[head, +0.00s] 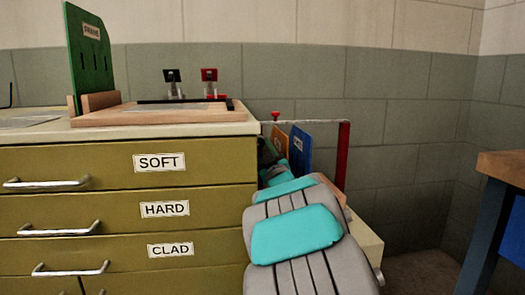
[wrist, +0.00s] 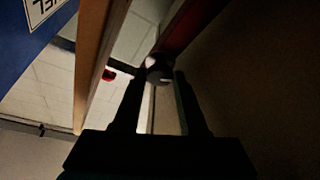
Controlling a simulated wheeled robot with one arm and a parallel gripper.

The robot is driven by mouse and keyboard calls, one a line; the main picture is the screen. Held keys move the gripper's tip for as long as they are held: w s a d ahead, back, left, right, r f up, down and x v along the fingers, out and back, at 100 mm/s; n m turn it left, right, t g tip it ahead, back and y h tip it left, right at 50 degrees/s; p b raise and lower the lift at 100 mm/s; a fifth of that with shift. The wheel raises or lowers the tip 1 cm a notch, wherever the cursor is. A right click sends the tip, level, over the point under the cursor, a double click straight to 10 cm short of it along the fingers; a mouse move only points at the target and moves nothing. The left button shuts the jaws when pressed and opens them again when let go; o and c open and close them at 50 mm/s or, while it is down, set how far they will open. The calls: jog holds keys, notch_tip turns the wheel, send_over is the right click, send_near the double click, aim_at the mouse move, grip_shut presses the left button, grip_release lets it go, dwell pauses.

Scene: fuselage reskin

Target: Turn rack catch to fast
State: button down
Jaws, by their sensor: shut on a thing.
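The rack stands right of the drawer cabinet in the head view, with an orange panel (head: 279,138) and a blue panel (head: 300,152) in it and a red post (head: 343,155) at its right end. In the wrist view my gripper (wrist: 160,84) is shut on a small dark round knob (wrist: 159,66) with a pale spot, which looks like the rack catch. Its markings and setting are not readable. In the head view my own arm hides most of the rack front and my gripper's fingertips.
The blue panel (wrist: 38,40) and a wood-coloured edge (wrist: 98,55) stand close left of the fingers in the wrist view. A dark red bar (wrist: 188,25) is above right. The olive cabinet (head: 120,185) is at left, a wooden-topped bench (head: 505,166) at right.

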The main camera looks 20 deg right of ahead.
jog(key=shift+m+h, duration=0.3)
jog(key=shift+m, duration=0.4)
jog(key=shift+c, duration=2.3)
grip_release()
jog(key=n, duration=0.2)
jog(key=n+y+p, duration=0.1)
jog(key=shift+d+r+n+y, duration=0.15)
jog(key=shift+n+y, duration=0.15)
jog(key=shift+n, duration=0.1)
jog(key=n+g+y, duration=0.1)
jog(key=n+y, duration=0.1)
jog(key=n, duration=0.3)
jog(key=n+g+y, duration=0.1)
jog(key=n, duration=0.1)
jog(key=shift+s+d+r+n, duration=0.1)
jog(key=shift+d+n, duration=0.05)
jog(key=shift+n, duration=0.15)
jog(key=shift+r+n+g+b, duration=0.15)
jog(key=shift+n+g, duration=0.25)
jog(key=shift+n, duration=0.6)
jog(key=shift+f+n+g+b, duration=0.15)
jog(key=shift+n+g, duration=0.25)
jog(key=shift+n, duration=0.6)
